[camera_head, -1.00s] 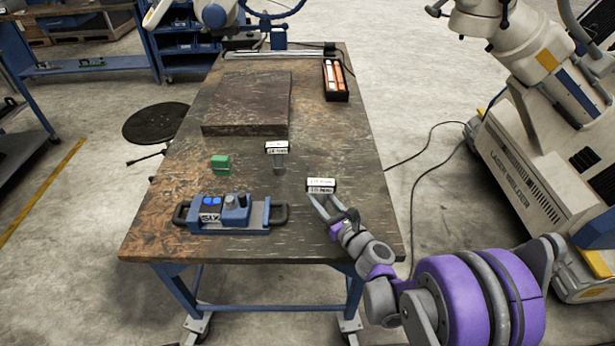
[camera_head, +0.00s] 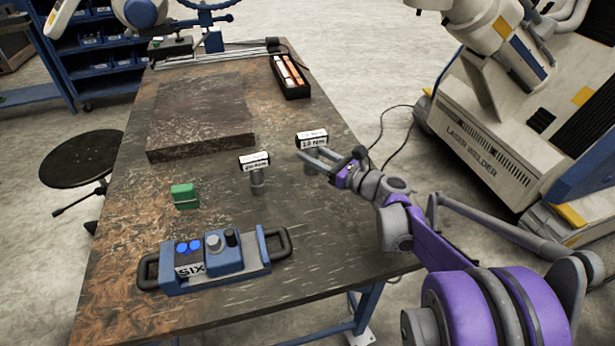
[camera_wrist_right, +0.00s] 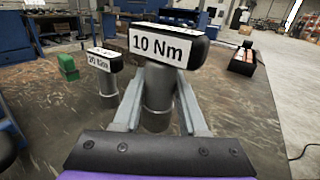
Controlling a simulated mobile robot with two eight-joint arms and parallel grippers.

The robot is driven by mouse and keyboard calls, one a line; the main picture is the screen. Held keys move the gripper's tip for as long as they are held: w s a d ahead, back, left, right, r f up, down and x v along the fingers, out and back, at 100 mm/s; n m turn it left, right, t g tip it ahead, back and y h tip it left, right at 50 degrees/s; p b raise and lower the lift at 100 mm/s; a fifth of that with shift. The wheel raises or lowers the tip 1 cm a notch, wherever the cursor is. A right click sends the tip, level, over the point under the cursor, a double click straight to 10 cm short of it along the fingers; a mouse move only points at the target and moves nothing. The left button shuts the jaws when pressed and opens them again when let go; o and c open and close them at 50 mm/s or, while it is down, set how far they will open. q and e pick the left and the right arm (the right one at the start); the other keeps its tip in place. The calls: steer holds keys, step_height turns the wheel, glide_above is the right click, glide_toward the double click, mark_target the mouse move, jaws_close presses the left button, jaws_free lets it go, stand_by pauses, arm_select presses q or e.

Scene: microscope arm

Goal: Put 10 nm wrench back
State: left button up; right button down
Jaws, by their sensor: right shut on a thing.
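The 10 Nm wrench (camera_head: 311,140) has a black and white labelled head on a grey cylindrical body. It stands upright near the right side of the table, and its label faces the camera in the right wrist view (camera_wrist_right: 157,45). My right gripper (camera_head: 312,160) is shut on its grey body, just below the head. I cannot tell whether its base touches the table. The 20 Nm wrench (camera_head: 256,172) stands upright to its left and also shows in the right wrist view (camera_wrist_right: 103,68). My left gripper is not in view.
A green block (camera_head: 185,196) and a blue device with handles (camera_head: 215,262) are on the table (camera_head: 310,235). A dark plate (camera_head: 200,115) lies behind. A black tray with orange and white items (camera_head: 290,77) is at the back right. A laser welder (camera_head: 500,130) stands right of the table.

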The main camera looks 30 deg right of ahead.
steer(key=shift+f+b, duration=0.75)
steer(key=shift+f, duration=2.1)
steer(key=shift+f, duration=0.15)
steer(key=shift+c, duration=2.3)
jaws_free()
steer(key=shift+s+r, duration=0.1)
steer(key=shift+r, duration=0.1)
steer(key=p+v, duration=0.1)
steer(key=v, duration=1)
steer(key=shift+s+d, duration=0.15)
steer(key=shift+s, duration=0.25)
